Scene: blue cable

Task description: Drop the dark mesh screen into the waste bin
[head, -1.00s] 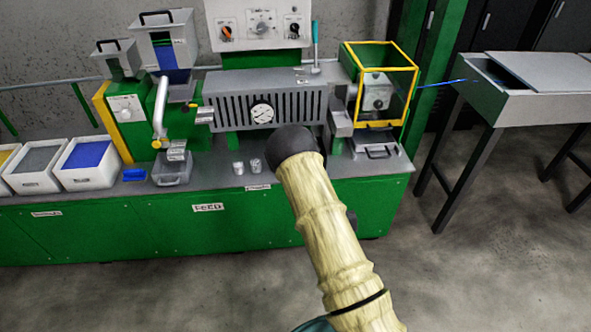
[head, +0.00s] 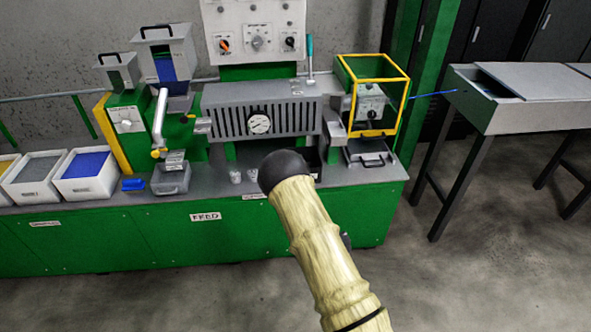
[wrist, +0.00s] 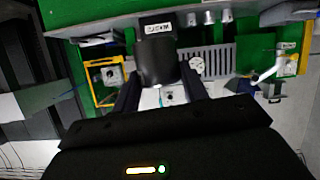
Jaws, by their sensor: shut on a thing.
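My gripper (wrist: 157,78) shows in the wrist view, its two dark fingers on either side of a dark, rounded piece (wrist: 157,62), which looks like the mesh screen. No mesh is discernible on it. In the head view my arm hides the fingers and the held piece. A dark open box with a white label, likely the waste bin (head: 314,161), stands on the bench just right of my arm's dark end. Its label also shows in the wrist view (wrist: 157,28), beyond the held piece. I cannot tell whether the piece is over the opening.
The grey slotted housing with a gauge (head: 260,123) is behind. A yellow-framed guard (head: 372,95) and a handled drawer (head: 369,155) are at right. A blue cable (head: 433,94) runs to a grey trough (head: 530,113).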

